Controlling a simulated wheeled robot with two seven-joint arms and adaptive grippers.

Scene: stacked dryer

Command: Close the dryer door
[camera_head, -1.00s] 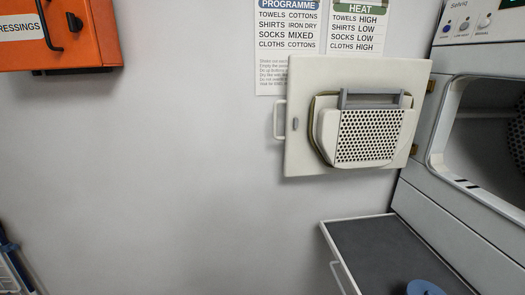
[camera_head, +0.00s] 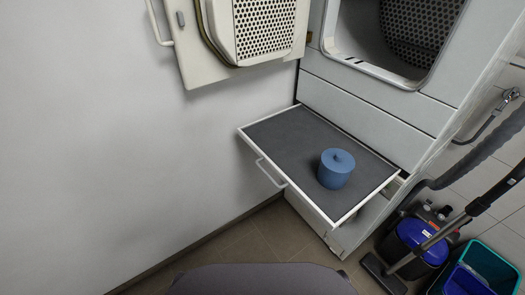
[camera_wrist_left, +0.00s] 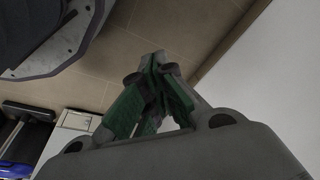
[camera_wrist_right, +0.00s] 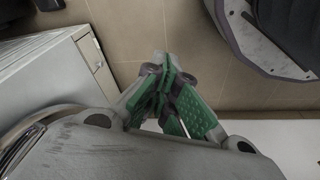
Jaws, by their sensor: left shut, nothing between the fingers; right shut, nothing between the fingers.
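The dryer door (camera_head: 288,50) stands wide open at the top of the head view, swung out to the left against the wall. Its inner side with a perforated panel (camera_head: 264,25) faces me, and a white handle (camera_head: 158,24) is on its left edge. The dryer opening (camera_head: 345,50) with its perforated drum (camera_head: 420,28) is right of it. Neither gripper shows in the head view. My left gripper (camera_wrist_left: 157,62) is shut and empty in the left wrist view, above the floor. My right gripper (camera_wrist_right: 163,65) is shut and empty in the right wrist view.
A pulled-out shelf (camera_head: 275,130) below the dryer juts out and carries a blue lidded pot (camera_head: 336,170). A blue vacuum cleaner (camera_head: 420,245) and a teal bucket (camera_head: 485,268) stand on the floor at right. The wall (camera_head: 90,130) fills the left.

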